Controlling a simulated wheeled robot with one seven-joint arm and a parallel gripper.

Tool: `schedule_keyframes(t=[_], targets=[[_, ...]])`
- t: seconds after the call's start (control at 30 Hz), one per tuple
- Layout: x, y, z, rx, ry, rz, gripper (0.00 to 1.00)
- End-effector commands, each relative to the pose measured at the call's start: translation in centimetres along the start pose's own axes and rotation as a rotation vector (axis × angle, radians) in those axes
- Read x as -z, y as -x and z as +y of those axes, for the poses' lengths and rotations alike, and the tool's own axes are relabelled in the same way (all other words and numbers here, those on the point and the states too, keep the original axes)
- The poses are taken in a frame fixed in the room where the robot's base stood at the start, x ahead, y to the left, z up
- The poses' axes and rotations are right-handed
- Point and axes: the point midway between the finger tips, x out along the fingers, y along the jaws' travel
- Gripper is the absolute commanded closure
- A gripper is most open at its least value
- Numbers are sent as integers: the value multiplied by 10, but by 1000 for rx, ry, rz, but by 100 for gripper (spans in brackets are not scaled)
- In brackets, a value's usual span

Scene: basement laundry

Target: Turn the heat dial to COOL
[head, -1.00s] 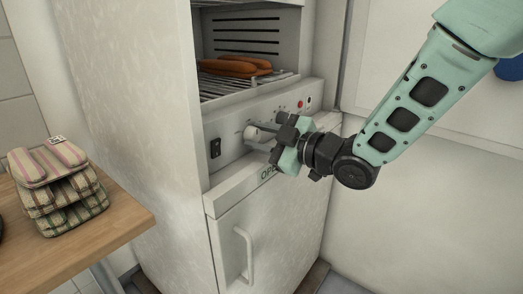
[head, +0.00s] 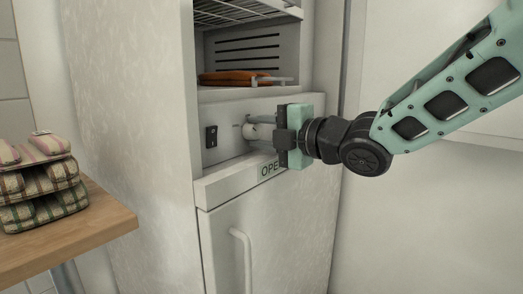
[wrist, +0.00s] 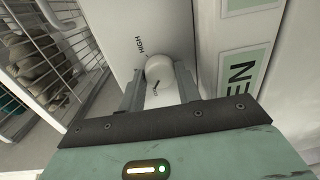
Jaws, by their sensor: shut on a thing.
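The heat dial (head: 255,131) is a round white knob on the control panel (head: 226,118) of a white cabinet. In the wrist view the dial (wrist: 166,75) sits between my two fingers, with the word HIGH printed beside it. A small dark mark shows on or by the knob's near side, too small to read. No COOL label is readable. My gripper (head: 262,132) is shut on the dial from the right; it also shows in the wrist view (wrist: 161,84). My gripper's body hides the right part of the panel in the head view.
A black switch (head: 211,137) is left of the dial. An open bay above holds orange-brown items (head: 235,78) on a rack. An OPEN label (head: 270,170) and a door handle (head: 242,258) are below. A wooden table (head: 85,235) with folded cloth items (head: 40,180) stands at left.

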Motion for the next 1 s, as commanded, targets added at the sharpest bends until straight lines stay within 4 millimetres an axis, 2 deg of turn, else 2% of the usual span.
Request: schedule_keyframes(t=[0.03, 0.3, 0.87, 0.9, 0.97, 1.0], targets=[[0, 0, -5, -1, 28, -1, 90], [0, 0, -3, -1, 133, -7, 90], [1, 0, -2, 0, 164, -8, 90], [1, 0, -2, 0, 164, -8, 64], [1, 0, -2, -1, 164, -8, 47], [1, 0, -2, 0, 164, -8, 45]])
